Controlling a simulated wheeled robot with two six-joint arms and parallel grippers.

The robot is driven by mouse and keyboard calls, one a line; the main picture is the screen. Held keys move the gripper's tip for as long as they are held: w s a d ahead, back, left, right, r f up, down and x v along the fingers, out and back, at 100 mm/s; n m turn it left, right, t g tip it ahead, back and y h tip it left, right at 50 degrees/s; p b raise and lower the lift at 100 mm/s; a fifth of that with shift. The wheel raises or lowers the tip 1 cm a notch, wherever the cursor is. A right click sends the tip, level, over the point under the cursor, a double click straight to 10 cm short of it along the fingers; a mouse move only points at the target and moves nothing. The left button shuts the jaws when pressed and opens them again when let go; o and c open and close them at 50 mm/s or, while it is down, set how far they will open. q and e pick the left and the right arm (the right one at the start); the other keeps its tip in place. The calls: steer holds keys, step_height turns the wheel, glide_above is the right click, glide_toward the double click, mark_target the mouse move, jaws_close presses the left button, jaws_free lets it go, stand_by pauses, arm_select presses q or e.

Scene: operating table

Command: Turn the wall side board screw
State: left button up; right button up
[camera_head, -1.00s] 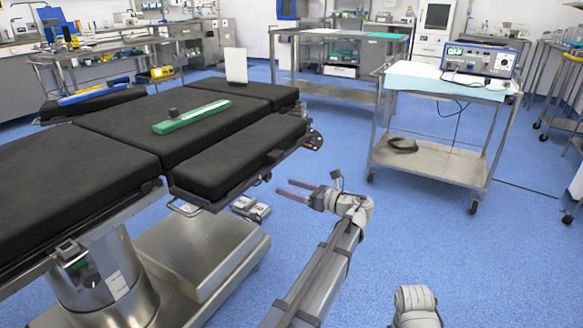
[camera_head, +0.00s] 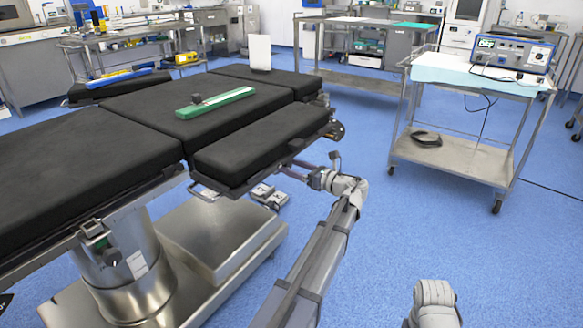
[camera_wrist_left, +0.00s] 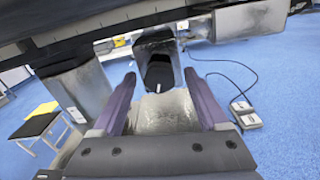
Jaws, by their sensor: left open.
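My left gripper (camera_head: 285,169) reaches in under the near right edge of the operating table (camera_head: 240,150). In the left wrist view, its two purple fingers (camera_wrist_left: 162,100) are wide apart. A grey bracket with a black, knob-like end (camera_wrist_left: 158,70) shows beyond and between them, under the table edge, apart from the fingers. I cannot tell whether it is the screw. A clamp with a dark knob (camera_head: 107,250) is on the table's side rail at the lower left. A dark round fitting (camera_head: 335,131) sits at the table's right corner. My right gripper is out of view.
The metal column (camera_head: 135,270) and base stand under the table. A foot pedal (camera_head: 268,196) lies on the floor beyond my left gripper. A green bar (camera_head: 215,103) lies on the cushions. A trolley (camera_head: 455,155) with a device stands at the right. Blue floor is free between.

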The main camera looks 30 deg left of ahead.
arm_select(q)
steer(key=shift+c, duration=0.3)
jaws_close()
stand_by(0.4)
